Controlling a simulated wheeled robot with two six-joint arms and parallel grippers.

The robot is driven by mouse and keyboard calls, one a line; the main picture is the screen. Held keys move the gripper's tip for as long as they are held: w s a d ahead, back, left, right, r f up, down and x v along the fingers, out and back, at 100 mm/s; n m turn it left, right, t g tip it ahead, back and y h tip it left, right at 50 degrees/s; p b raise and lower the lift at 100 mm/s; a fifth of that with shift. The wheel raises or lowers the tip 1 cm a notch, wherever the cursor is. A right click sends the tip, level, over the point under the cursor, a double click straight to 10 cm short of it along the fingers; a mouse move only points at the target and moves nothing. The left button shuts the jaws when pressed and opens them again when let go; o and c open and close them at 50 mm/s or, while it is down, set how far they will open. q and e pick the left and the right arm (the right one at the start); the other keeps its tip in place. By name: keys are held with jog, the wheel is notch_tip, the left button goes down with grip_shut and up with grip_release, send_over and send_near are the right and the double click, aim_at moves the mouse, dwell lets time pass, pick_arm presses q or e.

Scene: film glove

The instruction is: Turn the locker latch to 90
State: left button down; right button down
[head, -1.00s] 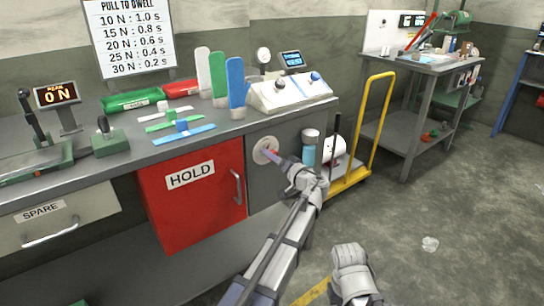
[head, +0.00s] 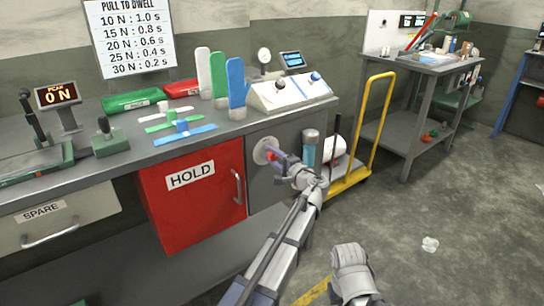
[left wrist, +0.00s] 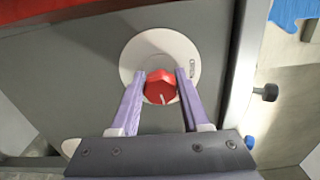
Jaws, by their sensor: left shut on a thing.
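The locker latch is a red knob (left wrist: 161,87) on a round white plate (left wrist: 130,63) set in a grey panel. In the left wrist view a white line on the knob points down and slightly right, and a small dark mark sits near the plate's right edge. In the head view the latch (head: 269,154) is partly hidden by my fingers. My left gripper (head: 273,156) has its purple fingers on either side of the knob and is shut on it.
A red HOLD door (head: 190,210) with a handle is left of the latch panel. A blue bottle (head: 309,155) and a yellow cart (head: 372,120) stand to the right. The bench top (head: 225,128) above holds coloured parts and a control box (head: 290,92). Floor at right is mostly open.

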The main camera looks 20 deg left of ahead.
pick_arm(q)
jog(key=shift+m, duration=1)
jog(key=shift+c, duration=1.9)
grip_release()
jog(key=v, duration=0.7)
jog(key=shift+s+d, duration=0.25)
jog(key=shift+d, duration=0.1)
